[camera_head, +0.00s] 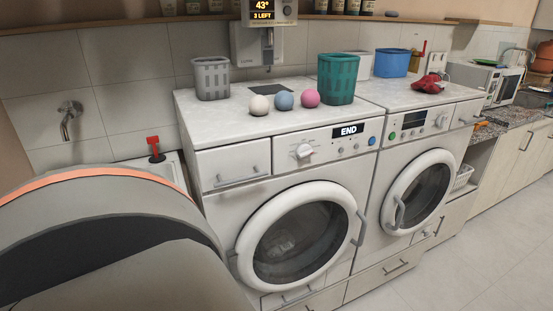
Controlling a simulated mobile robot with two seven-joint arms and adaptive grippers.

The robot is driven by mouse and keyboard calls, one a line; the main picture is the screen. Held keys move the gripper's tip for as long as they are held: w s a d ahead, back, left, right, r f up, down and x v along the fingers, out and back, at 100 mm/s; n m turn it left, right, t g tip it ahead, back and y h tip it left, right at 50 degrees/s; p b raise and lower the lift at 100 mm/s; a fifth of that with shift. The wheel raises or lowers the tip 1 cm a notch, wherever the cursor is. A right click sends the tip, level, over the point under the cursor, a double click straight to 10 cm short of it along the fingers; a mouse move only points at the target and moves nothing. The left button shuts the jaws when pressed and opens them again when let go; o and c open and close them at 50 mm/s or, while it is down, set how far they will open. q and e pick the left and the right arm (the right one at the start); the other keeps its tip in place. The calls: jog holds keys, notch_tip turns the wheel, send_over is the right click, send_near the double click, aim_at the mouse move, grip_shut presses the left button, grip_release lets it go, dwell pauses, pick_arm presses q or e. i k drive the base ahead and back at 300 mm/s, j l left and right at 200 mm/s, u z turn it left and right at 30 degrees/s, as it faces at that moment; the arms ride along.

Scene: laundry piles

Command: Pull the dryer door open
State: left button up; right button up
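Two white front-loading machines stand side by side, and no label shows me which is the dryer. The left machine's round door (300,236) looks shut, with a grey handle (359,229) on its right side. Its display (348,131) reads END. The right machine's round door (421,190) also looks shut, with a handle (399,213) on its left side. Dark glass shows in both doors, with something pale behind the left one. Neither of my grippers is in view.
On the machine tops are a grey basket (211,78), three balls (284,100), a teal basket (337,79), a blue tub (391,62) and a red cloth (430,83). A counter (503,125) with a microwave (497,81) stands right. Open floor (480,255) lies front right.

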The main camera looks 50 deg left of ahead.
aim_at(241, 261)
jog(key=u, duration=1.35)
